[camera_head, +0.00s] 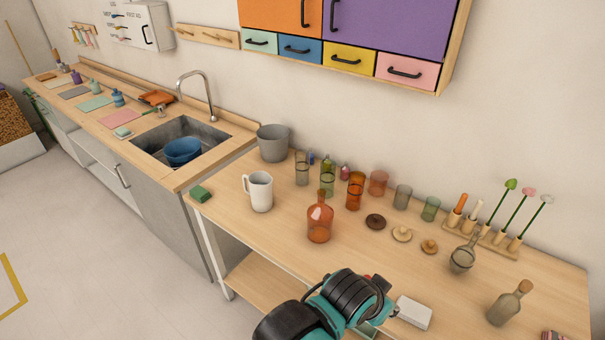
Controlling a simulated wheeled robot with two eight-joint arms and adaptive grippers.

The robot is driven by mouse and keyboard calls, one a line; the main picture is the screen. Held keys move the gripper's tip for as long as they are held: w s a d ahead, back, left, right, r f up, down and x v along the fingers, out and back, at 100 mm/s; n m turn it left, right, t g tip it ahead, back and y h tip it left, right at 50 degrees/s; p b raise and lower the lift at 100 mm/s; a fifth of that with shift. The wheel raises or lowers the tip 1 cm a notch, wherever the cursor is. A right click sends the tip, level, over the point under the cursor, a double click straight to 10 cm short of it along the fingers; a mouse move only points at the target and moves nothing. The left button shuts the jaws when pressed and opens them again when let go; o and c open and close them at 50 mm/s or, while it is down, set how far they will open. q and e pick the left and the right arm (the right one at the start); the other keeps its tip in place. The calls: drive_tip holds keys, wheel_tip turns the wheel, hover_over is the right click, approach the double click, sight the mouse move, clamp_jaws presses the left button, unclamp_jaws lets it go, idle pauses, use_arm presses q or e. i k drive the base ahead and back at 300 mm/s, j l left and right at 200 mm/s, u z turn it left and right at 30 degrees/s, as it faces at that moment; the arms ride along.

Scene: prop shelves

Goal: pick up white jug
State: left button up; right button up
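The white jug (259,191) stands upright on the wooden worktop, left of the orange bottle and in front of the grey bucket. Its handle is on its left side, and nothing touches it. A teal and black part of one of my arms (350,297) shows at the bottom centre, well in front of and to the right of the jug. No gripper fingers can be made out on it. My other arm is out of view.
An orange bottle (320,218) stands right of the jug, with several coloured glasses behind. A sink (183,141) holds a blue bowl (183,151). The worktop in front of the jug is clear.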

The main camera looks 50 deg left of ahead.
sight(260, 183)
drive_tip(key=u, duration=2.05)
